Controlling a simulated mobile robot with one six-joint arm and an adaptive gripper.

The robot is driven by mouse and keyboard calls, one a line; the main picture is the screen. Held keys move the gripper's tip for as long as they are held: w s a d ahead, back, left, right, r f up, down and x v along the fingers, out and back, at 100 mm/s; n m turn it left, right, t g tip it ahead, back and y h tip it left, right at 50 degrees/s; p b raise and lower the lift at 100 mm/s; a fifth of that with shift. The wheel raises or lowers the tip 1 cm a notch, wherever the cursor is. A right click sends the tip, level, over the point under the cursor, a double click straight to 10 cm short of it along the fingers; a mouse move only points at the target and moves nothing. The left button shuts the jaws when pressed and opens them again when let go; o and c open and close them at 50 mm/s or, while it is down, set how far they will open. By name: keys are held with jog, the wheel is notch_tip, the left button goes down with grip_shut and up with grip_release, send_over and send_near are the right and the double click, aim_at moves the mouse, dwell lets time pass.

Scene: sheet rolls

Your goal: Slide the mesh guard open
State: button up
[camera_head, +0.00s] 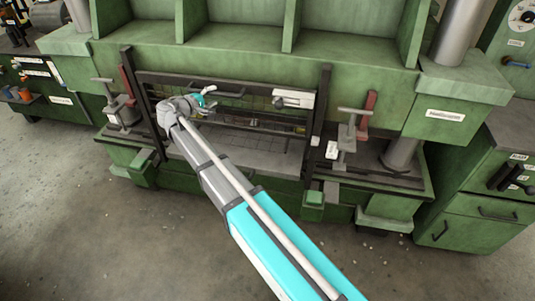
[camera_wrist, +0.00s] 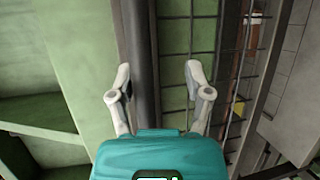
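The mesh guard (camera_head: 268,102) is a dark-framed wire grid across the front of the green press, between two dark upright rails. A dark bar handle (camera_head: 230,94) shows near its top edge. My gripper (camera_head: 208,97) is at the guard's upper left, partly hidden by my own wrist. In the wrist view my gripper (camera_wrist: 158,72) is open and nothing is clasped in it. A dark frame bar (camera_wrist: 140,45) runs between the spread fingers in the picture, with the mesh (camera_wrist: 188,40) to its right. Whether the fingers touch the bar cannot be told.
Clamps with screw handles stand at the press's left (camera_head: 122,108) and right (camera_head: 347,135). The right rail (camera_head: 320,115) rises beside the guard. Green cabinets (camera_head: 480,215) stand at the right. The concrete floor (camera_head: 120,235) in front is open.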

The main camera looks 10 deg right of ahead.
jog(key=b, duration=1.5)
send_near(227, 126)
jog(key=shift+x, duration=2.35)
jog(key=shift+a, duration=0.1)
jog(key=p+v, duration=0.3)
jog(key=v, duration=1)
jog(key=s+d+m+g+y+p, duration=0.1)
jog(key=s+d+m+g+p, duration=0.1)
jog(key=d, duration=0.6)
jog(key=s+d+r+m+g+y+p, duration=0.1)
jog(key=s+d+m+g+p, duration=0.1)
jog(key=d+p, duration=0.3)
jog(key=s+d+r+m+g+p, duration=0.1)
jog(key=s+d+m+g+p, duration=0.1)
jog(key=d, duration=1.1)
jog(key=shift+s+d+g+y+p, duration=0.15)
jog(key=shift+s+g+y+p, duration=0.25)
jog(key=shift+s+g+p, duration=0.5)
jog(key=shift+s, duration=0.25)
jog(key=w+a+n+t+h+b, duration=0.1)
jog(key=w+a+n+t+b, duration=0.2)
jog(key=a, duration=1)
jog(key=w+a+n+t+h+b, duration=0.1)
jog(key=w+a+n+t+b, duration=0.2)
jog(key=a+b, duration=0.4)
jog(key=w+a+t, duration=0.1)
jog(key=a, duration=0.5)
jog(key=shift+w+f+t+h, duration=0.2)
jog(key=shift+w+t+h, duration=0.05)
jog(key=shift+t+h, duration=0.15)
